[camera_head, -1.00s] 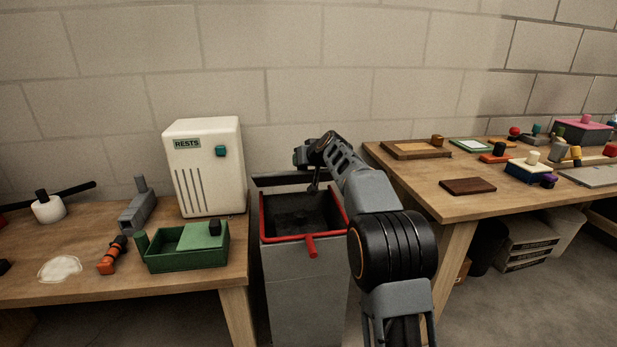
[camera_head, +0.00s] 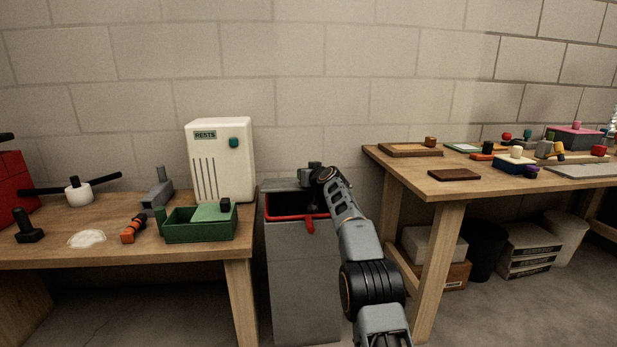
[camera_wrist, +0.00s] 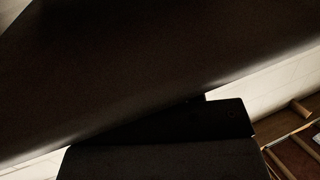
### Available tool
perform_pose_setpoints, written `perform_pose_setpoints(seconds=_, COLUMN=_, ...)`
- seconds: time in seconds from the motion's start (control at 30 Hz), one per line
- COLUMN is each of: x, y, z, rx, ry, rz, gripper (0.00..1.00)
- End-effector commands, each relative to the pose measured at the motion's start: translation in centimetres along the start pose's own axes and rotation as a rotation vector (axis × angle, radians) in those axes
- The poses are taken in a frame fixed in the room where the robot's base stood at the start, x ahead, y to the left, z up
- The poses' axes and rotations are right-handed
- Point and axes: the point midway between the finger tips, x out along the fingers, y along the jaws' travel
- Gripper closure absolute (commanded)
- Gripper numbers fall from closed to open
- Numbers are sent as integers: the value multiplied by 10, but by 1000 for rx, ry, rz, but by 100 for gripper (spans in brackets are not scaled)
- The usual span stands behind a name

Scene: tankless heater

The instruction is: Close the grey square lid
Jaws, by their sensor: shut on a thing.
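The grey square lid (camera_head: 281,186) stands open at the back of the grey bin (camera_head: 300,265), tilted up behind the red rim (camera_head: 283,218). My gripper (camera_head: 308,180) is at the lid's upper right part, above the back of the bin, and is shut on the lid. Its fingertips are small and partly hidden by my wrist. In the wrist view a large dark flat surface (camera_wrist: 150,70), which looks like the lid close up, fills most of the picture. The bin's dark inside shows between the lid and the rim. A red handle (camera_head: 310,226) sticks out at the front.
A wooden table (camera_head: 150,250) on the left carries a white heater box (camera_head: 221,160) and a green tray (camera_head: 200,228) near the bin. Another wooden table (camera_head: 450,190) stands close on the right, with several small objects. A block wall is behind the bin.

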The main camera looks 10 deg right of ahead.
Motion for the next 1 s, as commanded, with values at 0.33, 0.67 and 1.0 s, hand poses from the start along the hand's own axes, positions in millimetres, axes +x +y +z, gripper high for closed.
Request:
perform_pose_setpoints(seconds=0.33, x=2, y=2, z=-1, rx=1, ry=10, rz=1, gripper=100)
perform_pose_setpoints(seconds=0.67, x=2, y=3, z=0, rx=1, ry=9, rz=3, gripper=51)
perform_pose_setpoints(seconds=1.0, x=2, y=3, z=0, rx=0, ry=8, rz=3, gripper=40)
